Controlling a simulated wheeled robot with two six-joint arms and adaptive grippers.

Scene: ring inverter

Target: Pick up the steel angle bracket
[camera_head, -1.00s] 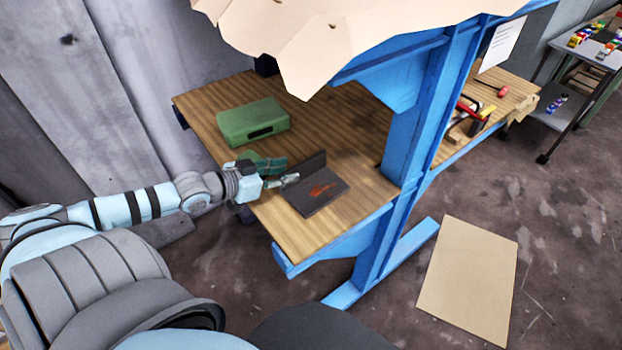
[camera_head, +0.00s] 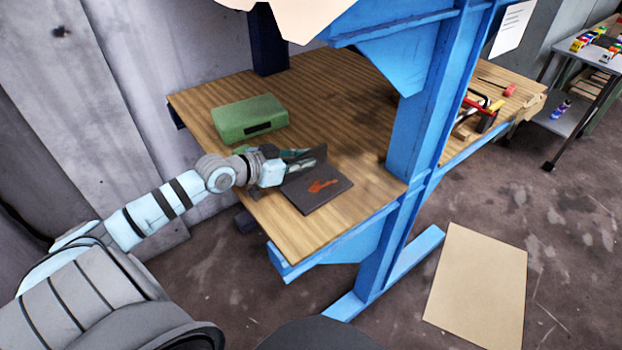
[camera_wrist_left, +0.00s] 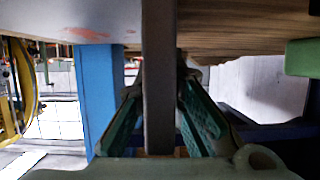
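The steel angle bracket (camera_head: 335,192) is a dark L-shape near the front edge of the wooden bench. Its flat leg, with an orange mark, lies on the top; its other leg stands upright at the back left. My left gripper (camera_head: 303,162) reaches in from the left at the upright leg. In the left wrist view, the upright leg (camera_wrist_left: 159,80) runs between the two teal-padded fingers. Gaps show between the pads and the leg, so the gripper looks open around it. Contact at the fingertips is hard to tell. My right gripper is not in view.
A green case (camera_head: 249,119) sits on the bench (camera_head: 215,92) behind my left gripper. A blue post (camera_head: 421,120) rises at the right of the bench. Tools lie farther right. Bare wood shows right of the case.

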